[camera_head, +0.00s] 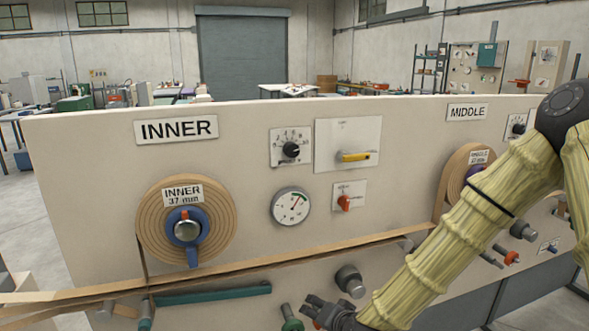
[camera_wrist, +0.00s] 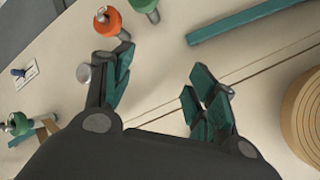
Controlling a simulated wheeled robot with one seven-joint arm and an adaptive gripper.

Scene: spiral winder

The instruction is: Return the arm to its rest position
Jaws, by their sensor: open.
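My gripper (camera_head: 326,312) is at the bottom of the head view, in front of the lower part of the cream winder panel (camera_head: 80,140). My arm, in a yellowish ribbed sleeve, reaches in from the right. In the wrist view my gripper (camera_wrist: 160,95) has its two teal-padded fingers spread wide, with nothing between them. The panel face lies behind the fingers. In the wrist view an orange-red knob (camera_wrist: 108,20) shows just beyond the left finger; I cannot tell whether they touch.
The INNER paper roll (camera_head: 152,235) is on the panel's left, and the MIDDLE roll (camera_head: 452,180) is partly behind my arm. A tan paper strip (camera_head: 300,250) crosses the panel. A green knob (camera_head: 291,318) and a grey knob (camera_head: 350,281) stick out near my gripper.

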